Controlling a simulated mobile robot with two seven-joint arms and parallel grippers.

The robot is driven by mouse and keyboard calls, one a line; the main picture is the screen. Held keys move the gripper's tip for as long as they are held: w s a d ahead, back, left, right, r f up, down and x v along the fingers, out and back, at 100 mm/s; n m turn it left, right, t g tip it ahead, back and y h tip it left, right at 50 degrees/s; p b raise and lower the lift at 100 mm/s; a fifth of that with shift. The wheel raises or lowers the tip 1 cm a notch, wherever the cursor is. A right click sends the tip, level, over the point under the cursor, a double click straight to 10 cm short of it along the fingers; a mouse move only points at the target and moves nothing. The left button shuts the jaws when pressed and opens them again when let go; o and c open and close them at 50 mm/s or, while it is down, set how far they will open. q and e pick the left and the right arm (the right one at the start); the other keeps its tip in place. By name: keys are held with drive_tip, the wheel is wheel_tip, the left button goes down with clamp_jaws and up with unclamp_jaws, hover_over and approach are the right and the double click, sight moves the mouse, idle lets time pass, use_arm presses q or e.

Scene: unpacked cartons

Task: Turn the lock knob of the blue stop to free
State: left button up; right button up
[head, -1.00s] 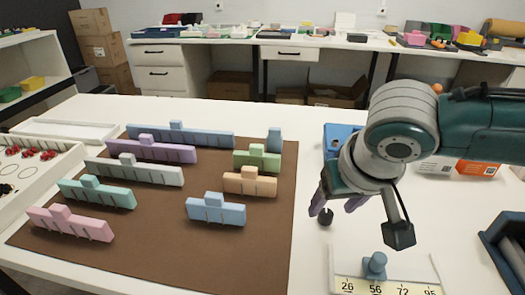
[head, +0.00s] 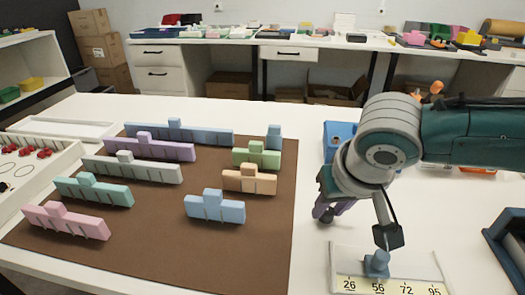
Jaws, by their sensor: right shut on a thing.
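A blue-grey piece with a rounded top (head: 376,263) stands at the 56 mark of a pale numbered scale (head: 349,252) at the bottom right. It looks like the blue stop. My right gripper (head: 326,213) points down above the white table, left of and behind this scale. Its purple fingers are close together around a small dark knob (head: 327,217), mostly hidden by them. I cannot tell what the knob is attached to or which way it is turned. My left gripper is not in view.
A brown mat (head: 150,245) with several coloured stepped blocks lies to the left. A blue box (head: 338,131) stands behind my right wrist. A dark blue tray (head: 505,235) is at the right edge. White table is bare between mat and scale.

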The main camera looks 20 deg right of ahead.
clamp_jaws()
